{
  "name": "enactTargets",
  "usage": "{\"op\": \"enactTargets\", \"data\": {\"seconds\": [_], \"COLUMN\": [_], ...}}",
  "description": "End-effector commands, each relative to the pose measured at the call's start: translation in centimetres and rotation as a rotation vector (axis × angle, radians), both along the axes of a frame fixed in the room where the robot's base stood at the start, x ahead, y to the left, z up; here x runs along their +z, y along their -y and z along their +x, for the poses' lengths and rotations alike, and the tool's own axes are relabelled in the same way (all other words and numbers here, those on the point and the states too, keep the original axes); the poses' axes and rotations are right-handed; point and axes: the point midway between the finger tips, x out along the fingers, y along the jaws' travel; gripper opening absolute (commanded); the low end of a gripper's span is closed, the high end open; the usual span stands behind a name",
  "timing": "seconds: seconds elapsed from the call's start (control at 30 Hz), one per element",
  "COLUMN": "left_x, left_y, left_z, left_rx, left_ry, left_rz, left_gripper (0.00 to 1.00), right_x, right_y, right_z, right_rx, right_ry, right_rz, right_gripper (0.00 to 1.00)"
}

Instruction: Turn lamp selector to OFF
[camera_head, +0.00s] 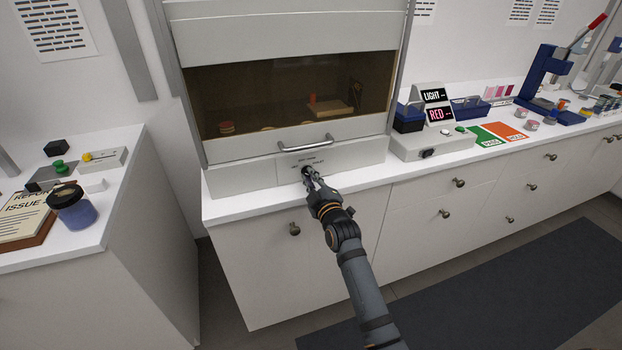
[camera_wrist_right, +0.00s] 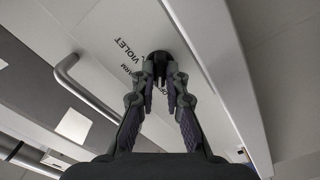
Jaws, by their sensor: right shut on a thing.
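The lamp selector (camera_head: 306,169) is a small dark knob on the pale front panel below the cabinet's sash. In the right wrist view the knob (camera_wrist_right: 158,56) shows as a dark round shape at the fingertips. Printed words stand around it; VIOLET is readable, and others are partly covered by the fingers. My right gripper (camera_head: 312,181) reaches up from below and is shut on the knob; its two fingers (camera_wrist_right: 164,76) also show in the right wrist view. The fingers hide much of the knob, so I cannot tell its setting. My left gripper is not in view.
The sash handle (camera_head: 306,144) juts out just above the knob. The glass front (camera_head: 285,95) shows a dim interior. A control box with a RED sign (camera_head: 439,114) stands on the counter to the right. A blue jar (camera_head: 72,208) stands on the left counter.

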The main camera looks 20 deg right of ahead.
Motion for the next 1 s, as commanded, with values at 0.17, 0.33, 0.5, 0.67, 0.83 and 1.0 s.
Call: {"op": "enactTargets", "data": {"seconds": [0.17, 0.33, 0.5, 0.67, 0.83, 1.0], "left_x": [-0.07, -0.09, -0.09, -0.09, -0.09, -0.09], "left_y": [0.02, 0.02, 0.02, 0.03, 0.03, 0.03], "left_z": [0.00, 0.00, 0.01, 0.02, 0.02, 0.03], "left_rx": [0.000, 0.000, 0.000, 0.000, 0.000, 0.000], "left_ry": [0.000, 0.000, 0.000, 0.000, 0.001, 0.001], "left_rz": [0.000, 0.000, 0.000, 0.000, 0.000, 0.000], "left_gripper": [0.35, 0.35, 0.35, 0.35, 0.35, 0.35], "right_x": [-0.05, -0.05, -0.05, -0.04, -0.04, -0.04], "right_y": [-0.01, -0.02, -0.02, -0.01, -0.01, 0.00], "right_z": [0.00, 0.00, 0.00, 0.00, 0.00, 0.00], "right_rx": [0.001, 0.001, 0.001, 0.000, 0.000, 0.001], "right_ry": [0.002, 0.003, 0.004, 0.003, 0.003, 0.004], "right_rz": [-0.074, -0.112, -0.128, -0.130, -0.130, -0.129], "right_gripper": [0.00, 0.00, 0.00, 0.00, 0.00, 0.34]}}
